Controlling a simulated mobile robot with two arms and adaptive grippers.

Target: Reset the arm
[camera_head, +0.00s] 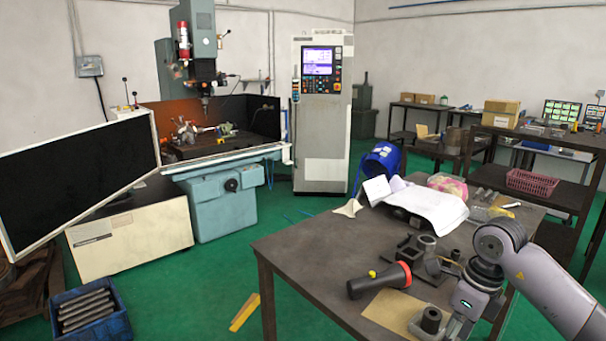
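My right arm (545,280) comes in from the lower right, bends at a rounded joint and runs down to the bottom edge. Its gripper is not visible, as the arm leaves the picture there. My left arm and gripper are not in view. On the dark worktable (310,245) under the arm, a dark block-like fixture with a round bore (425,245) stands near the middle. A small dark cylindrical part on a base (431,320) sits beside my arm on a tan sheet (390,310). I cannot tell which part is the chuck.
A black-and-red flashlight (380,281) lies on the table, with papers (428,207) behind it. A milling machine (215,150) and control cabinet (322,120) stand behind. A blue crate (90,315) and yellow piece (244,312) are on the green floor, which has free room.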

